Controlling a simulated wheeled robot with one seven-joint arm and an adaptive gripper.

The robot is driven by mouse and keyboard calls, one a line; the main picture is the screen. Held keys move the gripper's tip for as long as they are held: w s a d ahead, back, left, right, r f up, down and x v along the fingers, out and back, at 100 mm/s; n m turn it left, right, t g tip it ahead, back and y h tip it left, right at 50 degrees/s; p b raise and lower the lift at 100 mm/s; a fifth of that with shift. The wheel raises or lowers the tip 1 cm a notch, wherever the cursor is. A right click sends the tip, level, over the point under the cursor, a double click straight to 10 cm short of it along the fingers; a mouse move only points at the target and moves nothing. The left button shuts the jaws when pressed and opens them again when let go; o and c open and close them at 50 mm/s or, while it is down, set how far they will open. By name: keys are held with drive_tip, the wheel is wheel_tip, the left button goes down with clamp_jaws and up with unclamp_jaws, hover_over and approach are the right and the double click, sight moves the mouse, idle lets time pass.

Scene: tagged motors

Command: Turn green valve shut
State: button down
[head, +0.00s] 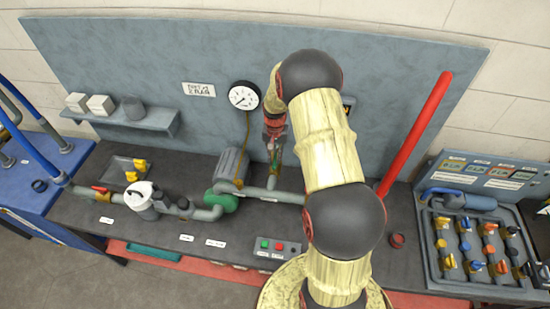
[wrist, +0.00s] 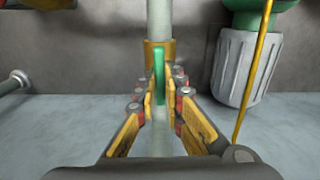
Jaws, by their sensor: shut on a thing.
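The green valve handle (wrist: 159,72) is a narrow lever at a brass-coloured valve body (wrist: 151,54) on a grey pipe (wrist: 159,18). In the wrist view it looks roughly in line with the pipe. My gripper (wrist: 163,108) has its fingers on both sides of the handle and is shut on it. In the head view my gripper (head: 274,138) is at the pipe behind the bench, right of the gauge, and a bit of the green handle (head: 275,158) shows below it. My arm hides part of the pipe there.
A grey ribbed motor (head: 232,166) with a green pump (head: 221,199) stands just left of the valve. A yellow cable (wrist: 257,72) runs close to my gripper. A gauge (head: 244,96) is on the back panel. A red pole (head: 416,130) leans at the right.

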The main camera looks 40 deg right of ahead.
drive_tip(key=n+b, duration=0.2)
drive_tip(key=n, duration=0.3)
drive_tip(key=shift+f+b, duration=0.1)
drive_tip(key=shift+b, duration=0.25)
drive_tip(key=n+b, duration=0.2)
drive_tip(key=n, duration=0.3)
drive_tip(key=shift+n, duration=0.3)
drive_tip(key=n+b, duration=0.1)
drive_tip(key=n, duration=0.5)
drive_tip(key=shift+n, duration=0.6)
drive_tip(key=c, duration=1.9)
unclamp_jaws()
